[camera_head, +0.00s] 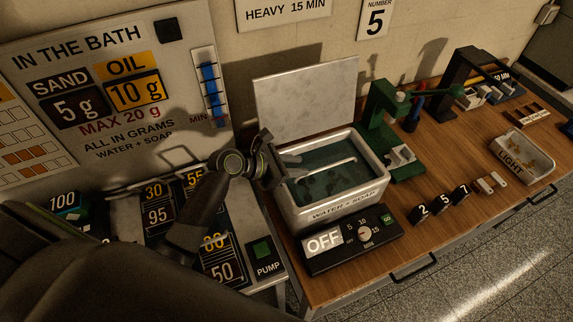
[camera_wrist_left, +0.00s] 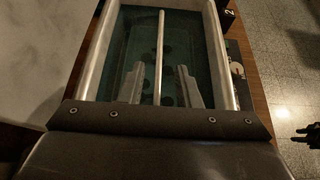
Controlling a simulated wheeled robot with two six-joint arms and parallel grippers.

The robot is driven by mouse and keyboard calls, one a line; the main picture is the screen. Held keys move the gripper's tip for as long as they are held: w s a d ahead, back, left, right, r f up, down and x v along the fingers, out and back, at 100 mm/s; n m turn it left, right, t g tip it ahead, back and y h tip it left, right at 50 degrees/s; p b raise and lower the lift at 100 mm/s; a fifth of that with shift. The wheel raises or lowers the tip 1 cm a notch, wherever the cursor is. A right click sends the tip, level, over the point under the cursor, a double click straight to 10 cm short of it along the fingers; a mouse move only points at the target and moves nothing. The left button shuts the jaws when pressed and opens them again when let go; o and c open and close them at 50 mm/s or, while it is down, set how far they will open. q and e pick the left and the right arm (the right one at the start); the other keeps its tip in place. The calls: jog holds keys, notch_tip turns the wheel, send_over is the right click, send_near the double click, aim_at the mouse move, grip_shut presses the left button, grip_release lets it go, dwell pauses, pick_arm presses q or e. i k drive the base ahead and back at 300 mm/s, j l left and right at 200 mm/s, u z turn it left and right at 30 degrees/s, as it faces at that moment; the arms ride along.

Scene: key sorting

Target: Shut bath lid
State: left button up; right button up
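The bath (camera_head: 300,208) is a pale open box labelled "WATER + SOAP", with dark green liquid inside. Its lid (camera_head: 305,90) is a pale flat panel standing up along the back edge, so the bath is open. The lid also shows as a pale surface in the left wrist view (camera_wrist_left: 40,55). My left gripper (camera_head: 290,160) is over the bath's left end. In the left wrist view my left gripper (camera_wrist_left: 160,85) has its fingers apart, with a light bar (camera_wrist_left: 160,40) running between them; I cannot tell whether they touch it. Dark shapes in the liquid are unclear.
An OFF control box (camera_head: 350,240) sits in front of the bath. A green press-like device (camera_head: 395,130) stands right beside it. Number blocks (camera_head: 443,203) and a LIGHT tray (camera_head: 522,155) lie further right. A dark two-pronged shape (camera_wrist_left: 306,137), possibly my right gripper, shows at the wrist view's edge.

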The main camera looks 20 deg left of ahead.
aim_at(300, 103)
jog(key=k+l, duration=0.25)
jog(key=k, duration=0.2)
jog(key=k+l, duration=0.3)
jog(key=k, duration=0.2)
